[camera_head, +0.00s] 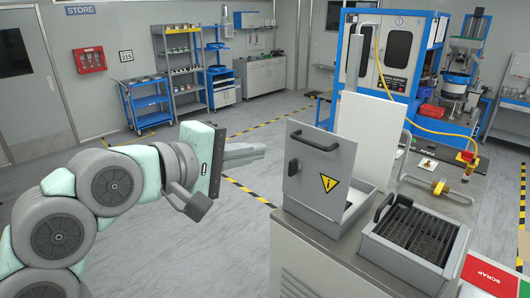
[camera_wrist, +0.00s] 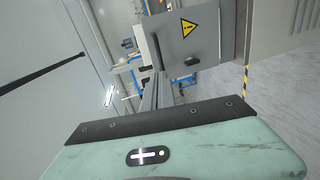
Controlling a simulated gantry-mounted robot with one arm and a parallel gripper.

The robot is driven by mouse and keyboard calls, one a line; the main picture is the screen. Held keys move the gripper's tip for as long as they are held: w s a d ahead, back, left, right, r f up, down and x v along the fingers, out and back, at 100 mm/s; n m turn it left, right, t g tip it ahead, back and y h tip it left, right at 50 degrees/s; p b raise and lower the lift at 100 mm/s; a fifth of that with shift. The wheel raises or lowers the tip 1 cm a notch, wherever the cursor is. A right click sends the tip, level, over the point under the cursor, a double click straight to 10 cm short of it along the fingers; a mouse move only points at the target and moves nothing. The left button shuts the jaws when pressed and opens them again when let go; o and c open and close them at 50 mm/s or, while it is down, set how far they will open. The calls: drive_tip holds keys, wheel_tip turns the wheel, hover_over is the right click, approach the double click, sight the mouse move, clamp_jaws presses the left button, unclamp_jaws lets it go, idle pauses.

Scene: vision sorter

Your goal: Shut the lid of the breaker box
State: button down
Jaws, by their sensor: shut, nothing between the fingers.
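The breaker box (camera_head: 358,202) is a grey open-topped box on the bench. Its lid (camera_head: 313,198) stands raised at the box's left side, with a yellow warning triangle and a black handle (camera_head: 315,141) near its top edge. My gripper (camera_head: 262,149) is shut and empty, in the air left of the lid and apart from it in the head view. In the wrist view, the lid (camera_wrist: 205,45) shows beyond my gripper (camera_wrist: 157,78), with the handle (camera_wrist: 153,50) close to the fingertips in the picture. The exact gap is hard to tell.
A grey tray with a black slatted inside (camera_head: 415,233) stands right of the box, near a red scrap area (camera_head: 490,272). A white upright panel (camera_head: 368,130) and a brass valve-like part (camera_head: 438,188) are behind. Floor left of the bench (camera_head: 320,240) is clear.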

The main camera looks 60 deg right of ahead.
drive_tip(key=p, duration=0.4)
approach(305, 142)
drive_tip(key=x, duration=0.5)
drive_tip(key=shift+s+d, duration=0.1)
drive_tip(key=shift+x, duration=0.8)
